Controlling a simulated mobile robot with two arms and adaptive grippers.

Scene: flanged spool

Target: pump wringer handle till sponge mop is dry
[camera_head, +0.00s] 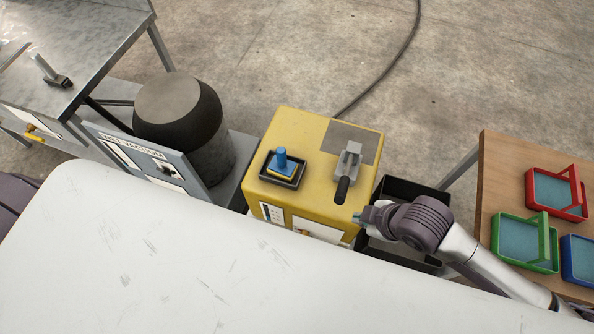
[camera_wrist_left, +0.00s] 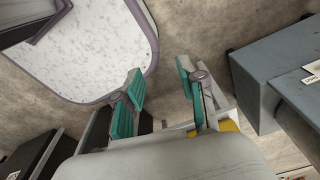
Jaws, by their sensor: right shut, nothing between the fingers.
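The yellow wringer box (camera_head: 300,150) stands in the middle of the head view. On its top left a small blue block with an upright blue peg, seemingly the sponge mop (camera_head: 282,163), sits in a black tray (camera_head: 268,177). The wringer handle (camera_head: 343,188), a lever with a black grip on a grey bracket, is at the top right and points toward me. My right gripper (camera_head: 363,217) is shut and empty, just right of and below the grip, apart from it. My left gripper (camera_wrist_left: 160,70) shows only in the left wrist view, with its teal fingers apart and nothing between them.
A grey panelled unit with a dark drum (camera_head: 180,120) stands left of the wringer. A black open bin (camera_head: 412,190) is right of it, beneath my right arm. A wooden table (camera_head: 492,180) with red, green and blue trays is further right. A cable (camera_head: 395,65) crosses the floor behind.

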